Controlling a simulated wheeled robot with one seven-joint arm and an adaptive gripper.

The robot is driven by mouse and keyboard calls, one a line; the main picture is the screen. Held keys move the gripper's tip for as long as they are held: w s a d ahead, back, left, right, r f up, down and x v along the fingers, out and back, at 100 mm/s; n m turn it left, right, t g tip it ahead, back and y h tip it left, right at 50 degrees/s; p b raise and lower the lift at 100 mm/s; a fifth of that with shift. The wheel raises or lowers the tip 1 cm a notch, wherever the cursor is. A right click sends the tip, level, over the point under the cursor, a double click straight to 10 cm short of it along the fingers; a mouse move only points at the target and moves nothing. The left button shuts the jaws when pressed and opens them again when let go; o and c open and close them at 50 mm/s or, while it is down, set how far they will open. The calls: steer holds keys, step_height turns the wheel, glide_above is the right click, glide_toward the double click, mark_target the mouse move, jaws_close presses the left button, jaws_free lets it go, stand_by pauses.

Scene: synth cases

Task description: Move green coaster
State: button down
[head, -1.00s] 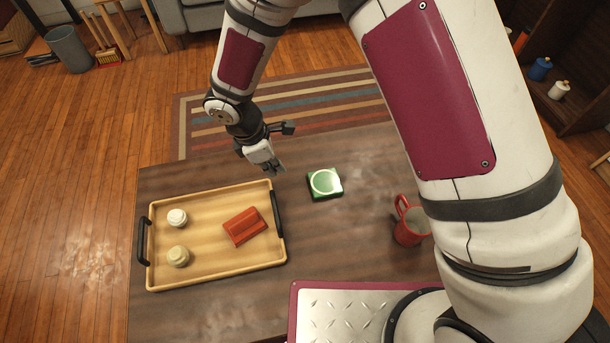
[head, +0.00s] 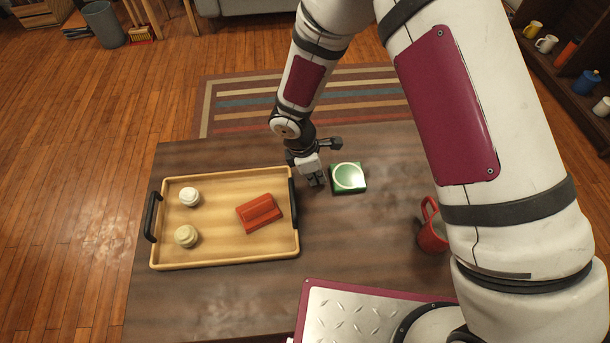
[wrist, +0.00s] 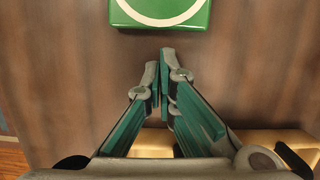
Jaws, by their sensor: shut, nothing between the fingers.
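The green coaster (head: 348,178), a square block with a pale ring on top, lies flat on the table, right of the tray. Its near part shows at the top of the wrist view (wrist: 165,12), cut off by the frame edge. My gripper (head: 317,182) is just left of the coaster, low over the table between it and the tray. In the wrist view my gripper (wrist: 163,52) has its fingertips together with nothing between them. A small gap of bare table shows between the fingertips and the coaster.
A wooden tray (head: 225,258) with black handles holds a red block (head: 259,212) and two pale round lidded items (head: 189,197) (head: 186,236). A red mug (head: 432,232) stands at right, partly behind my arm. The table (head: 225,305) is clear in front of the tray.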

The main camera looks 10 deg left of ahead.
mark_target(366, 176)
steer(key=shift+w+d, duration=0.15)
steer(key=shift+d, duration=0.3)
steer(key=w+d, duration=0.1)
steer(key=d, duration=0.4)
steer(key=w+d, duration=0.2)
steer(key=d, duration=0.3)
steer(key=w+d+p, duration=0.1)
steer(key=w+d, duration=0.1)
steer(key=d, duration=0.3)
steer(key=shift+d, duration=0.35)
steer(key=a, duration=0.2)
steer(key=s+a, duration=0.1)
steer(key=a, duration=0.1)
steer(key=shift+s+r, duration=0.1)
steer(key=shift+r, duration=0.15)
steer(key=p+v, duration=0.4)
steer(key=v, duration=0.5)
steer(key=shift+r, duration=0.3)
